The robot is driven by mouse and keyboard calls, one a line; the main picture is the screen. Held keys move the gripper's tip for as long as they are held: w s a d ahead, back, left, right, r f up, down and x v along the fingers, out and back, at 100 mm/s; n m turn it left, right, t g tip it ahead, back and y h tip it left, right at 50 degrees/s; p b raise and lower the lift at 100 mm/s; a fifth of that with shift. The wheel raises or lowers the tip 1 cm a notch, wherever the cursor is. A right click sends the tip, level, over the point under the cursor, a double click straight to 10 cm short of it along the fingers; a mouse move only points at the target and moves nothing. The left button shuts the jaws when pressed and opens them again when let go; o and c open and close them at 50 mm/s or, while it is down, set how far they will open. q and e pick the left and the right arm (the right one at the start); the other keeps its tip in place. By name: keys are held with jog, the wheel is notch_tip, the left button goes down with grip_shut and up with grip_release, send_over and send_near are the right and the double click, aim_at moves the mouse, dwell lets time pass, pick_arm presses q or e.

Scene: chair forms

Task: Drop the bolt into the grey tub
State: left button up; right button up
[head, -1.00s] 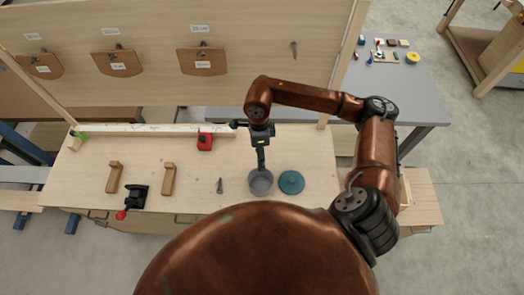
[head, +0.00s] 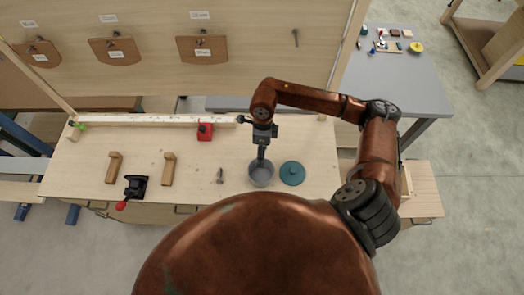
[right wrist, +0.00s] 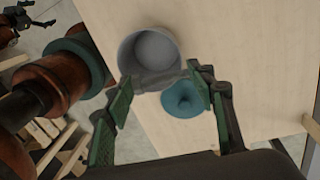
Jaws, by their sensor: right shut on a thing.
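The bolt (head: 220,176) appears as a small grey thing lying on the wooden bench, left of the tub. The round grey tub (head: 261,177) stands upright and open beside a teal lid. My right gripper (head: 262,157) reaches down at the tub's far side. In the right wrist view the two fingers of my right gripper (right wrist: 160,82) stand apart, on either side of the grey tub's (right wrist: 150,45) darker near wall. It appears shut on that wall; the exact contact is hard to see. My left gripper is not in view.
The teal lid (head: 292,173) lies right of the tub. A red block (head: 205,131), two wooden pieces and a black clamp (head: 135,187) with a red knob stand to the left. A grey table (head: 395,85) with small items is at the back right.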

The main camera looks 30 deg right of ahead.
jog(key=o, duration=1.3)
jog(key=r, duration=0.8)
jog(key=w+d+r, duration=0.1)
jog(key=r, duration=0.3)
jog(key=shift+w, duration=0.1)
jog(key=shift+a+f, duration=0.1)
